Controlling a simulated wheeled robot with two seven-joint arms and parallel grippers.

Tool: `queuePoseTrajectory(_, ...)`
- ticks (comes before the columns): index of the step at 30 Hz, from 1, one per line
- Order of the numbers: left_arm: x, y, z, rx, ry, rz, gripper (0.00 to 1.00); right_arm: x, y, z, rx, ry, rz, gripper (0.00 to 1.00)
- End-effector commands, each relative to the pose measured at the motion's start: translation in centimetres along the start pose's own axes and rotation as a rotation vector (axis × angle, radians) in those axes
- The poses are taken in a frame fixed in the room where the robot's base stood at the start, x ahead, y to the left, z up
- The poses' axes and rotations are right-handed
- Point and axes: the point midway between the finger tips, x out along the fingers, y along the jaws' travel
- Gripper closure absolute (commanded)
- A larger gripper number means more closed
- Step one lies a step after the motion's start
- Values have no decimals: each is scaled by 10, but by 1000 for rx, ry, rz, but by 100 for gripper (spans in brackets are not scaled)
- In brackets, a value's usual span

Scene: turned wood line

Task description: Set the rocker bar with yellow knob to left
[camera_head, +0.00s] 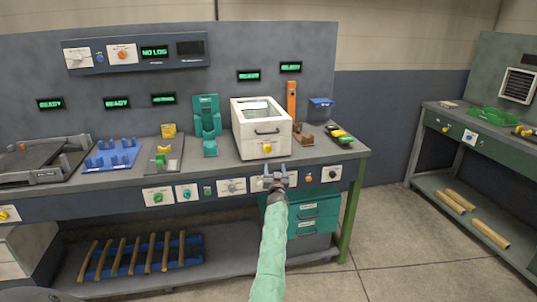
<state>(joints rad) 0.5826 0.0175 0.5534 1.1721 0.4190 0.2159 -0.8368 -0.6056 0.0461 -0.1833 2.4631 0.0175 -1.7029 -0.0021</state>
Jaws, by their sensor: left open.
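My left gripper (279,178) is open and empty, with its arm rising from the bottom of the picture. It is in front of the bench's front control strip and covers part of a pale control plate (257,184). What is on that plate behind the fingers is hidden, so I cannot tell whether a rocker bar is there. A yellow knob (267,148) shows on the front of the white box, above the gripper. Another yellow knob (3,215) sits on the strip at the far left edge. Its bar and setting are too small to tell. My right gripper is not in view.
A white plate with a grey bar (232,186) is left of my gripper, and a dark knob plate (331,174) is right of it. Green drawers (316,209) stand below. A second green bench (471,142) is at right. The floor between the benches is clear.

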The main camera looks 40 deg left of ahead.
Motion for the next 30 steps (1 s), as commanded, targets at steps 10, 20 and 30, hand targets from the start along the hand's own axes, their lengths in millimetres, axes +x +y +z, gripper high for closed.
queuePoseTrajectory(10,2,-21,-20,169,88,-115,41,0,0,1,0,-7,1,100)
queuePoseTrajectory(20,44,-26,-26,169,88,-114,41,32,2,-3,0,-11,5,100)
queuePoseTrajectory(30,74,-28,-27,169,86,-112,41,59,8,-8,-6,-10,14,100)
